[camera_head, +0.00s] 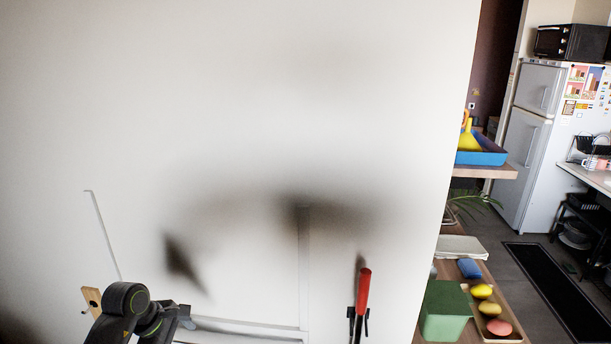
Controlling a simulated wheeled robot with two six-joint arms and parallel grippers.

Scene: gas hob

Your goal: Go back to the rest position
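My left arm's dark joints (128,305) come in at the bottom left in the head view. Its grey end (184,316) shows in front of the white wall, but the fingers cannot be made out. A red upright handle-like object (364,288) is at the bottom, right of centre, leaning slightly. Thin dark prongs stand on either side of its lower part. I cannot tell whether these are my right gripper's fingers or part of the object. No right arm link shows. The hob is not in view.
A white wall (240,110) fills most of the view. At right, a wooden shelf (478,311) holds a green box (445,310) and a tray of coloured round items. A blue tray (484,157) sits higher up. A fridge (528,140) and dark mat (556,290) stand beyond.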

